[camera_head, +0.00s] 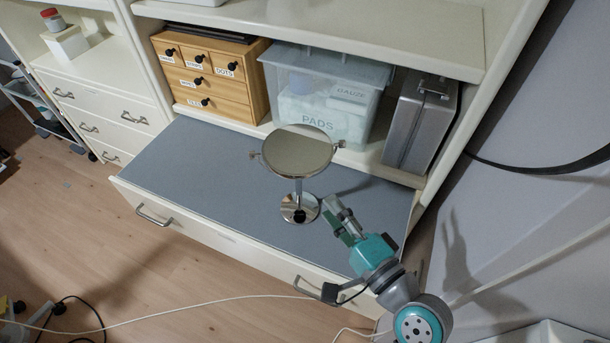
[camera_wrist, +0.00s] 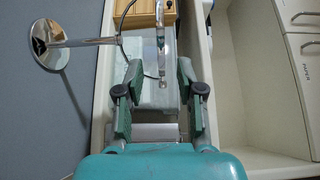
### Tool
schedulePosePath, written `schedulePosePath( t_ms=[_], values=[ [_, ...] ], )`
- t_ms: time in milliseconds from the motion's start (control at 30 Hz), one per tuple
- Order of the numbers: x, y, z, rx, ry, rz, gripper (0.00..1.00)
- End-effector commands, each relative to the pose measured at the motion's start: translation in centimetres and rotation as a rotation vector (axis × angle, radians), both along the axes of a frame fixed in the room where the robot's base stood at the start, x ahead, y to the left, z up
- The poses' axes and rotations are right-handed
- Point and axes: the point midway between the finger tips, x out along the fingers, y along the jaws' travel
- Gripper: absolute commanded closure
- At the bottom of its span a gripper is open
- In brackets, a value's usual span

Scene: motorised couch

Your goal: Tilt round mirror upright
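The round mirror (camera_head: 297,153) stands on the grey pull-out surface (camera_head: 200,170), on a chrome stem and round base (camera_head: 300,209). Its disc is tipped well back, with its face turned mostly upward, and a small knob shows at each side. In the wrist view the mirror disc (camera_wrist: 160,38) shows nearly edge-on, ahead of the fingers, with its base (camera_wrist: 50,40) at the upper left. My gripper (camera_head: 338,212) is beside the base, to its right. In the wrist view my gripper (camera_wrist: 159,82) is open, its fingers apart, with a side knob between them in the picture; contact cannot be told.
Behind the mirror are a wooden drawer box (camera_head: 209,80), a clear bin labelled PADS (camera_head: 322,105) and a metal case (camera_head: 418,122). The shelf board (camera_head: 380,35) overhangs them. The left part of the grey surface is clear. A grey wall is at the right.

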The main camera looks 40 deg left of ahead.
Motion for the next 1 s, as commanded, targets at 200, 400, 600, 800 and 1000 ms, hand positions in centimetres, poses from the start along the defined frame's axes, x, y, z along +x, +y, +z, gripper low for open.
schedulePosePath(
  t_ms=[200, 400, 600, 800, 1000],
  values=[
    [0.6, 1.9, 0.1, 0.002, 0.0, 0.007, 0.62],
    [1.8, 5.3, 0.1, 0.002, -0.001, 0.007, 0.62],
    [2.9, 8.2, 0.2, 0.003, -0.001, 0.005, 0.62],
    [3.6, 9.8, 0.1, 0.001, 0.0, 0.003, 0.62],
    [3.7, 10.2, 0.1, 0.001, 0.0, 0.002, 0.62]
  ],
)
